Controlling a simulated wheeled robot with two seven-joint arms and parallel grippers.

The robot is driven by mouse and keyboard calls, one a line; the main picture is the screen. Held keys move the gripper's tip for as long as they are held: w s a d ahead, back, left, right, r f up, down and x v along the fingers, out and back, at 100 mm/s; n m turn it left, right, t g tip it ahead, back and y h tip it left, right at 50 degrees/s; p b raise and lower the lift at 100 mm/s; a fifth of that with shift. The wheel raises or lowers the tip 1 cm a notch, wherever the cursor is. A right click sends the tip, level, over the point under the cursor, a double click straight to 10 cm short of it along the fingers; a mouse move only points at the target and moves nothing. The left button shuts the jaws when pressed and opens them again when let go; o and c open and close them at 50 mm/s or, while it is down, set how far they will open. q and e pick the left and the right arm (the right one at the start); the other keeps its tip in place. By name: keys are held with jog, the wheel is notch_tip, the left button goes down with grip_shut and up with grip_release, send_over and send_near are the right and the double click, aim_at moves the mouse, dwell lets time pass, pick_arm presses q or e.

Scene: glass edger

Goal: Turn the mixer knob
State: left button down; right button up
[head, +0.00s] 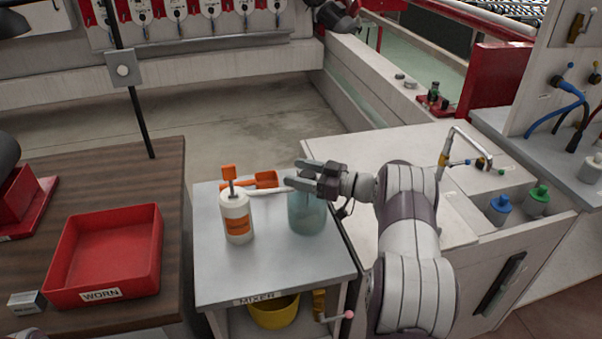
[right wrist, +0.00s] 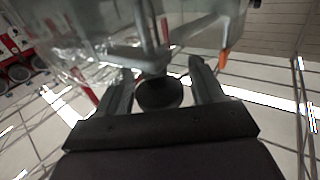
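The mixer stand (head: 210,275) is a pale cabinet labelled MIXER. A translucent teal jar (head: 307,218) stands on its top. My right gripper (head: 305,175) reaches in from the right, just above the jar, with its fingers pointing left. In the right wrist view its two fingers are spread (right wrist: 162,88). A dark round knob-like piece (right wrist: 160,94) shows between them, with a narrow gap to each finger. I cannot tell whether this is the mixer knob. In the head view the gripper hides that spot. My left gripper is not clearly in view.
A white bottle (head: 236,217) with an orange label and an orange scoop (head: 263,180) are left of the jar. A yellow bowl (head: 274,313) sits below, beside a pink-tipped crank (head: 348,314). A red WORN tray (head: 106,293) lies on the wooden bench (head: 160,215).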

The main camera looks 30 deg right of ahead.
jog(key=b+v, duration=0.1)
jog(key=v, duration=1.1)
jog(key=shift+s+d+b, duration=0.2)
jog(key=shift+d+b, duration=0.05)
jog(key=shift+b, duration=0.05)
